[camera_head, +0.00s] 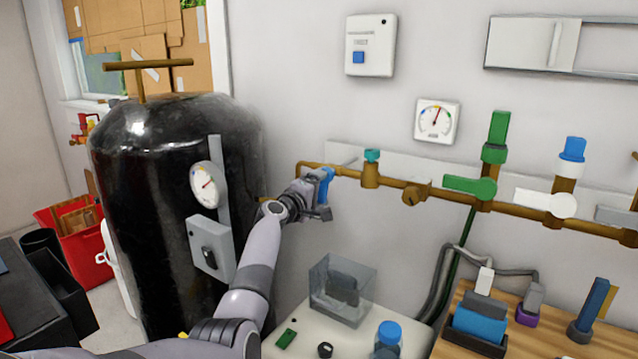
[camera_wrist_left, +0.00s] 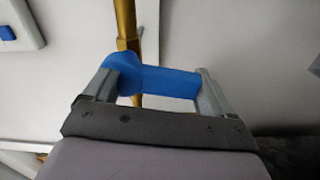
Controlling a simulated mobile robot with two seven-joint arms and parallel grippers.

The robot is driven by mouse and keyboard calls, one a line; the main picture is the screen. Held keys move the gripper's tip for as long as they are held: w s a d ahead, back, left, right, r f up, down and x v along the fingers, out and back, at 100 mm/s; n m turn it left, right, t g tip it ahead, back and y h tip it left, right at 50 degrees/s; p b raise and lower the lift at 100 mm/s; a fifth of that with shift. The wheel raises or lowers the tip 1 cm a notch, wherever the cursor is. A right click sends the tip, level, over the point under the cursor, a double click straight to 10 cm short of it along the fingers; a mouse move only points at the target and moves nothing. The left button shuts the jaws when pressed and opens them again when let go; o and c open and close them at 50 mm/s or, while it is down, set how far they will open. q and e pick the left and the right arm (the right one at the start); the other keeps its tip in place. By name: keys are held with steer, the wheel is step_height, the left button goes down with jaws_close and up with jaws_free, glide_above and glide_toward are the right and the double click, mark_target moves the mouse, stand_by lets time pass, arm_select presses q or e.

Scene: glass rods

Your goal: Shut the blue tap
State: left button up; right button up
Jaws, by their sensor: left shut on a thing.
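The blue tap (camera_head: 326,178) is on the left end of a brass pipe (camera_head: 340,172) along the wall. Its blue handle (camera_wrist_left: 165,81) also shows in the left wrist view, lying across between the fingers. My left gripper (camera_head: 318,197) is at the tap. In the left wrist view my left gripper (camera_wrist_left: 152,88) has one finger at each end of the blue handle and is shut on it. The gripper hides part of the tap in the head view. My right gripper is not in view.
A black tank (camera_head: 150,210) stands left of my arm. Right along the pipe are a teal knob (camera_head: 372,156), a green lever (camera_head: 470,187) and a white lever (camera_head: 545,203). Below is a white bench with a clear box (camera_head: 343,290) and a blue-capped bottle (camera_head: 389,333).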

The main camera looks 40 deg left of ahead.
mark_target(322, 191)
arm_select(q)
steer(key=shift+d+n+p, duration=0.3)
steer(key=shift+n+p, duration=0.1)
steer(key=shift+n, duration=0.5)
steer(key=o, duration=1.3)
steer(key=shift+s+d+f+p, duration=0.1)
steer(key=shift+s+d+p, duration=0.15)
steer(key=shift+s, duration=1.05)
steer(key=shift+s+d+p, duration=0.1)
steer(key=shift+s+p, duration=0.15)
steer(key=shift+s, duration=1.05)
steer(key=shift+s+d, duration=0.1)
steer(key=shift+s, duration=0.8)
